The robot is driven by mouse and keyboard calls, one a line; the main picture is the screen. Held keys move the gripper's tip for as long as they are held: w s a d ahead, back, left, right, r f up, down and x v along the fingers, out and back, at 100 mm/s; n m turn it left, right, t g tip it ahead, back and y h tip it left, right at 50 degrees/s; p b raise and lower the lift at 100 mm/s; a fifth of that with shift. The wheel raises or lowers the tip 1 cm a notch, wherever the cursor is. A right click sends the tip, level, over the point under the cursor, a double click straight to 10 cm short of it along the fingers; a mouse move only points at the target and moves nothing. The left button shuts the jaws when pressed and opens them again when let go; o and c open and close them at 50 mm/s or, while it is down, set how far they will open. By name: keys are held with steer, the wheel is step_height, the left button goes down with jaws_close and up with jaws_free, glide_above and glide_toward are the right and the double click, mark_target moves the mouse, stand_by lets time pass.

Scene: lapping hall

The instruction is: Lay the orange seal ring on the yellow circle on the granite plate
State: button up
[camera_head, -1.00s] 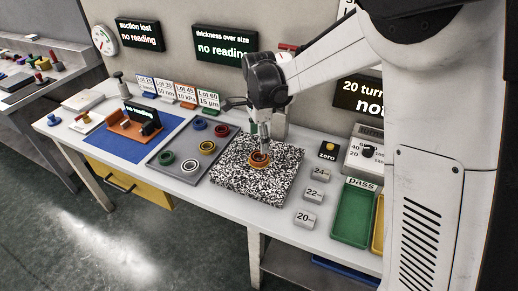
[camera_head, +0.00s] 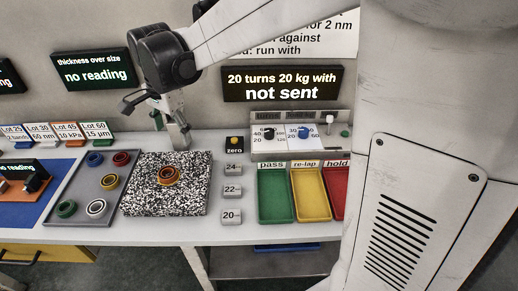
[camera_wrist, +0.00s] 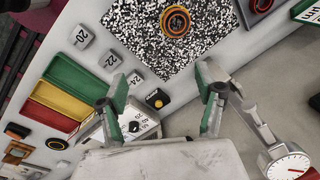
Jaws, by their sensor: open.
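The orange seal ring (camera_head: 168,176) lies on the black-and-white speckled granite plate (camera_head: 140,202), near its middle. In the wrist view the ring (camera_wrist: 175,21) shows at the top, with a dark inner band. The yellow circle cannot be made out apart from the ring. My gripper (camera_head: 182,140) is above the plate's back right edge, apart from the ring. In the wrist view my gripper (camera_wrist: 163,86) has its two fingers wide apart with nothing between them.
A grey tray (camera_head: 78,193) with several coloured rings stands left of the plate. Blocks marked 24, 22 (camera_head: 232,191) and 20 stand at its right. Green (camera_head: 275,195), yellow (camera_head: 311,195) and red (camera_head: 338,190) bins lie further right. A control box (camera_head: 290,140) stands behind them.

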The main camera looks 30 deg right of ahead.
steer(key=s+d+r+n+t, duration=0.1)
steer(key=s+d+n+t, duration=0.1)
steer(key=s, duration=0.5)
steer(key=s+d+n+t, duration=0.2)
steer(key=s+d+n, duration=0.3)
steer(key=s+d, duration=0.2)
steer(key=s+d+r+n+t, duration=0.1)
steer(key=s+d+n, duration=0.3)
steer(key=s, duration=0.4)
steer(key=shift+s+d+r+t, duration=0.2)
steer(key=shift+s+r+t, duration=0.15)
steer(key=shift+t, duration=0.05)
